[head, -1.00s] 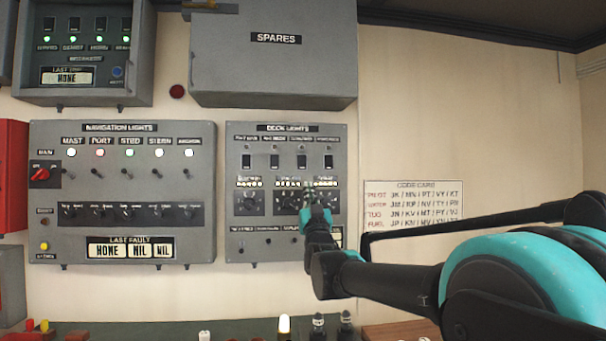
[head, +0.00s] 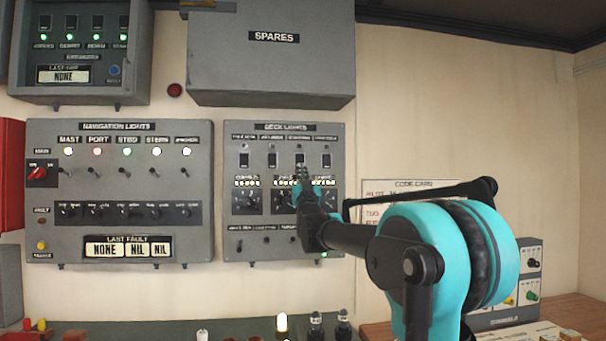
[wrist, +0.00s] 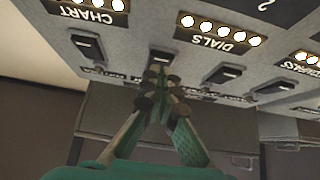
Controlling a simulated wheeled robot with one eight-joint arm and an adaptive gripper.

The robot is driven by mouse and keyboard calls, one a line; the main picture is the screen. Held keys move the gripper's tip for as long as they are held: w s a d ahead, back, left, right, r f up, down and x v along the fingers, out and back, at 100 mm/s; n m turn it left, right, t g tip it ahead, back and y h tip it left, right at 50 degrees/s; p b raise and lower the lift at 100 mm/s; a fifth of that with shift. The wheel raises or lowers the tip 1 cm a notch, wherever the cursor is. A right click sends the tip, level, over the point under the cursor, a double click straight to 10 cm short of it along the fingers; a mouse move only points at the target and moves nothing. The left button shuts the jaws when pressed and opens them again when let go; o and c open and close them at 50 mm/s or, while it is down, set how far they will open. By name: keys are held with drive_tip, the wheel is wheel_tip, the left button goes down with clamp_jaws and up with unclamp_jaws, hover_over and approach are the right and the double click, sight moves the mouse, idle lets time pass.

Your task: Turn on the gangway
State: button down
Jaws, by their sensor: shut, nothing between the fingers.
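The deck lights panel (head: 233,185) is a grey box on the wall with a top row of dark rocker switches. Their small labels are too blurred to read surely, so I cannot confirm which is the gangway. My gripper (head: 303,172) is shut and empty, with its tips just below the third rocker switch from the left (head: 299,160). In the wrist view the panel appears upside down. There my shut fingertips (wrist: 160,80) are at the second switch from the left (wrist: 161,57), between the CHART and DIALS labels. I cannot tell whether they touch it.
The navigation lights panel (head: 120,220) is to the left, with lit lamps. The spares cabinet (head: 270,70) juts out above. A code card (head: 385,187) is on the wall at right, partly behind my arm. A counter with small items runs along the bottom.

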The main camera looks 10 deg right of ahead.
drive_tip(key=shift+w, duration=0.4)
